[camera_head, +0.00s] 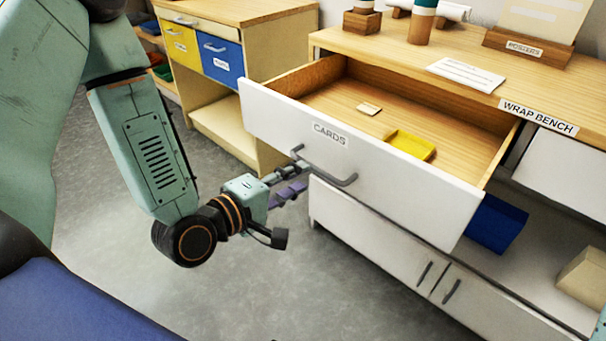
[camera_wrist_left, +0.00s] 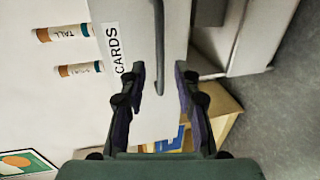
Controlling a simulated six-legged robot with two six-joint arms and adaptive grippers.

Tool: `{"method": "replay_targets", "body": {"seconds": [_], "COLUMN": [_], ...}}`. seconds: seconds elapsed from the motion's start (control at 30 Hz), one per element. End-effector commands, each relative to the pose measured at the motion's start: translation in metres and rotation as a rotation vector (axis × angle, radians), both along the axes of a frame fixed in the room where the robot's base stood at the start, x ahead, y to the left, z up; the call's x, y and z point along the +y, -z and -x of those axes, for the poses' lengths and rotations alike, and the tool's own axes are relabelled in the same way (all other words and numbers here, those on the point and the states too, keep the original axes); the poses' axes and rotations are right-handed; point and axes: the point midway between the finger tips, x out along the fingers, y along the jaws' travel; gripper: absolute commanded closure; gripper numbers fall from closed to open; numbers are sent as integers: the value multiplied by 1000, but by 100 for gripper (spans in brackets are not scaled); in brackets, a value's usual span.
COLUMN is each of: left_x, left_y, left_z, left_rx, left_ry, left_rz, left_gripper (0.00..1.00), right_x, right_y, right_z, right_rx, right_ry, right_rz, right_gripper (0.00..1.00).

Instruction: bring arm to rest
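My left gripper (camera_head: 291,180) is open and empty in front of the drawer's left part, close to the handle (camera_head: 330,172). In the left wrist view the fingers (camera_wrist_left: 160,70) stand apart, one on each side of the line of the handle (camera_wrist_left: 160,40). I see no finger closed on it. The white drawer labelled CARDS (camera_head: 390,178) is pulled out from the wrap bench. Inside lie a yellow tray (camera_head: 411,145) and a small pale block (camera_head: 369,109). My right gripper is not in view.
The wrap bench top (camera_head: 400,50) holds a cup (camera_head: 422,22), a white card (camera_head: 466,75) and a posters stand (camera_head: 525,45). A blue bin (camera_head: 495,222) sits below. A wooden cabinet (camera_head: 250,110) stands behind left. Grey floor (camera_head: 300,270) is clear.

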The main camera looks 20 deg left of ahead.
Motion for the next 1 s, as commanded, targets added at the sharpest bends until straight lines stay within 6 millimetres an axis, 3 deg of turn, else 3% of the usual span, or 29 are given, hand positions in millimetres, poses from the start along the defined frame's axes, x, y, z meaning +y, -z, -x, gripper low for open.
{"method": "replay_targets", "body": {"seconds": [0.77, 0.87, 1.0], "left_x": [1, 1, 9], "left_y": [-1, 11, 56], "left_z": [7, 10, 25], "left_rx": [-8, 8, 129], "left_ry": [10, 42, 127], "left_rz": [-31, -153, -463], "left_gripper": [68, 68, 68], "right_x": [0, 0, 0], "right_y": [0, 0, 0], "right_z": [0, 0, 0], "right_rx": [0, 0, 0], "right_ry": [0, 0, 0], "right_rz": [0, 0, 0], "right_gripper": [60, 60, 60]}}
